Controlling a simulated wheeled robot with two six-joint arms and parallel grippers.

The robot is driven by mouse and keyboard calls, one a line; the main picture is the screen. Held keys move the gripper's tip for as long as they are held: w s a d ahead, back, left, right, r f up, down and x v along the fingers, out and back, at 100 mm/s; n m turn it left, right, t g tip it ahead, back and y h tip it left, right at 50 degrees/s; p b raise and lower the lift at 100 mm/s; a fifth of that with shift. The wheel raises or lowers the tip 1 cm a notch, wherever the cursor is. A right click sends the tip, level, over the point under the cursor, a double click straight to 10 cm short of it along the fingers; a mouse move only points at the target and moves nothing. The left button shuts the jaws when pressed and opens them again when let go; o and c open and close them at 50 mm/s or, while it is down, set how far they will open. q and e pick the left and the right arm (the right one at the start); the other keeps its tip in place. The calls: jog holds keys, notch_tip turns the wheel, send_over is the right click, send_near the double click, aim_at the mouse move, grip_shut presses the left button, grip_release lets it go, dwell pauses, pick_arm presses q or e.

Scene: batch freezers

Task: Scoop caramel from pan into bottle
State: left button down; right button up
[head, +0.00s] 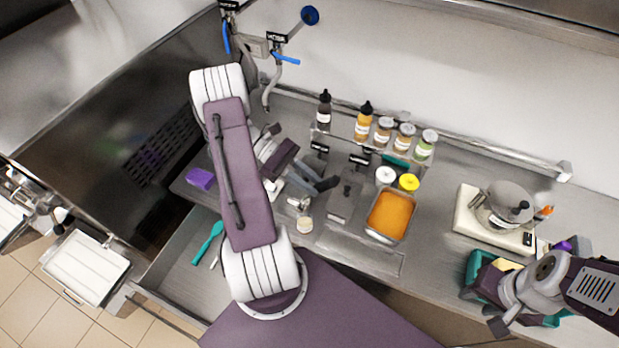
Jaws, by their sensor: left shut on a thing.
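A steel pan (371,234) filled with orange caramel (391,213) stands on the counter right of centre. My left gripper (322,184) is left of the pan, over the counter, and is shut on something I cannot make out. A small metal cup-like piece (299,203) shows just below its fingers. I cannot tell which bottle is meant. My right gripper (478,284) is at the lower right by a teal bin; its fingertips are unclear.
A lidded steel container (345,195) stands between my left gripper and the pan. A small jar (305,224) is near the front edge. White (385,175) and yellow (409,182) caps show behind the pan. A scale (466,218) bears a pot (502,208). An open drawer (190,268) is at front left.

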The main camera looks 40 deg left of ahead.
pick_arm(q)
jog(key=w+d+f+g+y+p, duration=0.1)
jog(key=d+f+y+p, duration=0.4)
jog(key=d+y, duration=0.5)
jog(key=shift+d+f+g+y, duration=0.25)
jog(key=shift+f+y, duration=0.25)
jog(key=shift+y, duration=0.5)
jog(key=shift+w, duration=0.1)
jog(key=shift+w, duration=0.1)
